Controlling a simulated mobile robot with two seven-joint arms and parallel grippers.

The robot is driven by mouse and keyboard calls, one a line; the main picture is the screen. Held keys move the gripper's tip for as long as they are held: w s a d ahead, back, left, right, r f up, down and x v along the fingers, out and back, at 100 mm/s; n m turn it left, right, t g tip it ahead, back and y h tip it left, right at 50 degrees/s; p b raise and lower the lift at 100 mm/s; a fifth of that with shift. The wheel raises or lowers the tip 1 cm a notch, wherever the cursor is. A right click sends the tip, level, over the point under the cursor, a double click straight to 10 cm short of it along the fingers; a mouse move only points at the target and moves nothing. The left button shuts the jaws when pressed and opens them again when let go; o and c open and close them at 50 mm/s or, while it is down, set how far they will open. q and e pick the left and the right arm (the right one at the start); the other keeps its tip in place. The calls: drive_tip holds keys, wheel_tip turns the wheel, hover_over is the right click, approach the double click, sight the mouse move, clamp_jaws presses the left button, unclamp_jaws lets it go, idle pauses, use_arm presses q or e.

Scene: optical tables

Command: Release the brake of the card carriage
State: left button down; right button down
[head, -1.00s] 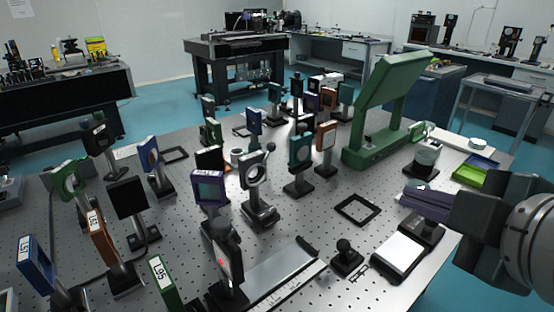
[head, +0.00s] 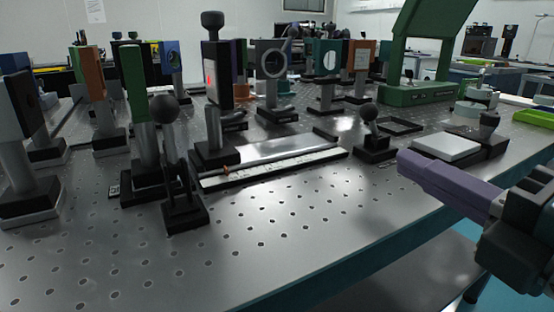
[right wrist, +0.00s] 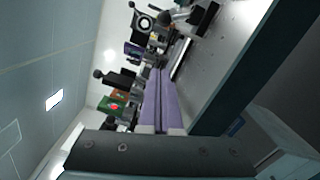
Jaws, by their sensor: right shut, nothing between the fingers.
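The card carriage (head: 213,130) stands on the scale rail (head: 275,163), near its left end. It carries an upright dark card with a red spot (head: 211,79) and has a black knob (head: 212,19) on top. A black ball-topped lever (head: 164,108) stands to its left in the picture, and another ball-topped lever (head: 370,112) stands beyond the rail's right end. I cannot tell which part is the brake. My right gripper (head: 402,158), with purple fingers, is shut and empty off the table's front right, apart from the carriage. It also shows in the right wrist view (right wrist: 156,72). My left gripper is out of view.
Several post-mounted optics crowd the left and back. A white-topped pad (head: 446,146) and a black square frame (head: 400,125) lie right of the rail. A green stand (head: 420,95) rises behind. The perforated table (head: 300,225) is clear in front of the rail.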

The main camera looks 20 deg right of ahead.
sight(372, 121)
drive_tip(key=shift+s+a+f+n, duration=0.1)
drive_tip(key=shift+f+n, duration=0.2)
drive_tip(key=shift+f, duration=0.15)
drive_tip(key=shift+w, duration=0.45)
drive_tip(key=w, duration=0.9)
drive_tip(key=shift+a+r, duration=0.15)
drive_tip(key=shift+a, duration=0.05)
drive_tip(key=shift+w+d+r, duration=0.2)
drive_tip(key=shift+d, duration=0.4)
drive_tip(key=shift+w+d+r, duration=0.2)
drive_tip(key=shift+d, duration=0.45)
drive_tip(key=shift+w+d+r, duration=0.2)
drive_tip(key=shift+d, duration=0.4)
